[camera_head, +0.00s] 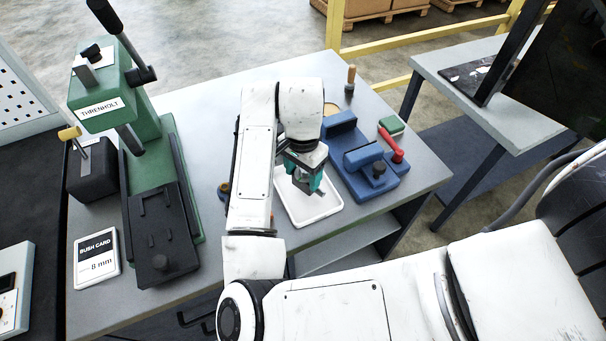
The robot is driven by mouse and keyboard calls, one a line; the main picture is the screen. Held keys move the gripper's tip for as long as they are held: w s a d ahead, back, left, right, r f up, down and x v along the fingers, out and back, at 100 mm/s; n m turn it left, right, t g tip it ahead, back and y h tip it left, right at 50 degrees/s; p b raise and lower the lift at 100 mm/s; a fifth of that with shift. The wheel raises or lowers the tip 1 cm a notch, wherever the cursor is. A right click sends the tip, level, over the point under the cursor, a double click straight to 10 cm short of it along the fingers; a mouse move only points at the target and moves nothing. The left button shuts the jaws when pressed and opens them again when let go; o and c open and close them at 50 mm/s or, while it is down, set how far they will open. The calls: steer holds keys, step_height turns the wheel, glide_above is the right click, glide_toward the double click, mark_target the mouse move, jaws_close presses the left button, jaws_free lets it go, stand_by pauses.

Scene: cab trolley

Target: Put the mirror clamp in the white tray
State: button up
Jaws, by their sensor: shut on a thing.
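The white tray (328,211) lies on the grey bench top, right of my upright arm link. My gripper (309,187) hangs over the tray, with its jaws pointing down. It is shut on a small dark grey piece (319,193), which I take to be the mirror clamp; its shape is hard to make out at this size. The piece appears above the tray floor, but I cannot tell whether it touches it. My arm hides the left part of the tray.
A blue vise (355,150) stands close right of the tray, with a red-handled tool (391,146) and a green block (391,124) beside it. A green press (140,150) and a bush card (97,259) are at left. A wooden-handled tool (350,82) stands behind.

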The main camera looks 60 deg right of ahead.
steer(key=shift+f, duration=0.8)
steer(key=shift+f, duration=0.15)
steer(key=o, duration=1.4)
step_height(320, 180, up, 12)
steer(key=shift+r, duration=0.15)
